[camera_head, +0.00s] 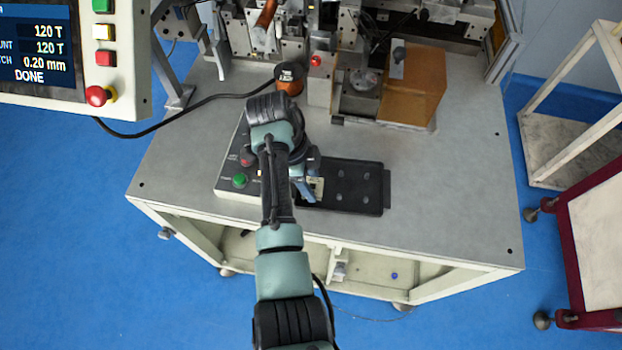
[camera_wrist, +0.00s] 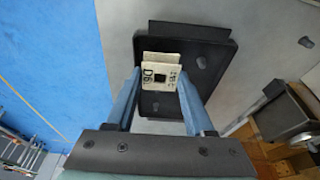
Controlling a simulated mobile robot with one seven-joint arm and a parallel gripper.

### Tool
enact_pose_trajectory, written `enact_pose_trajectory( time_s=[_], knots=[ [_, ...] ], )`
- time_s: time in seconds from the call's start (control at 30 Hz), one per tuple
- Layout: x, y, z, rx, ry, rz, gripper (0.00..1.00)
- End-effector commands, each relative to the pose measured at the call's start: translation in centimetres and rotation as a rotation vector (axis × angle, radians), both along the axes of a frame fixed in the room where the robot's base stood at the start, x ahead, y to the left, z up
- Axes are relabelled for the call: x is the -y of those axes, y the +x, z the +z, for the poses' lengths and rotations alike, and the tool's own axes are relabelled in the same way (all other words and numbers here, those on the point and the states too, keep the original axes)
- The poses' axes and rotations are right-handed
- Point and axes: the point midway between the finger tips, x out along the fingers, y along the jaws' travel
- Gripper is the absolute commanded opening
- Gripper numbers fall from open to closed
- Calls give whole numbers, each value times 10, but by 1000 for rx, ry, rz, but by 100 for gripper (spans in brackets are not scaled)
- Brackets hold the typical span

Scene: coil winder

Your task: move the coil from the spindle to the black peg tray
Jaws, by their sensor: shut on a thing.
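The coil (camera_wrist: 165,72) is a cream square bobbin with dark lettering and a dark square hole. In the wrist view it sits between the two blue fingers of my gripper (camera_wrist: 160,80), which is shut on it. The black peg tray (camera_wrist: 215,60) lies directly below. In the head view my gripper (camera_head: 309,188) is at the left end of the tray (camera_head: 375,205), and a small cream part of the coil (camera_head: 318,186) shows beside the fingers. Several short pegs show on the tray's right part. I cannot tell whether the coil touches the tray. I cannot pick out the spindle clearly.
A control box (camera_head: 239,180) with red and green buttons adjoins the tray's left. A copper wire spool (camera_head: 290,80), the winder's metal parts and a brown block (camera_head: 415,88) stand behind. A screen (camera_head: 38,50) reads DONE. The grey tabletop (camera_head: 450,190) is clear at right.

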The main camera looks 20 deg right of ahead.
Motion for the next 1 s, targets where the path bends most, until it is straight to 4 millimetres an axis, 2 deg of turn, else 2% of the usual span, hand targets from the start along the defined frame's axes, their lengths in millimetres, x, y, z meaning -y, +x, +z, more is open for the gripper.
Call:
enact_pose_trajectory(
  time_s=[0.57,0.6,0.77,0.8,1.0],
  knots=[
    [0,0,-19,0,0,0,2],
    [0,0,-18,0,0,0,57],
    [0,0,-18,0,0,0,86],
    [0,0,-18,0,0,0,88],
    [0,0,-17,0,0,0,88]
  ],
)
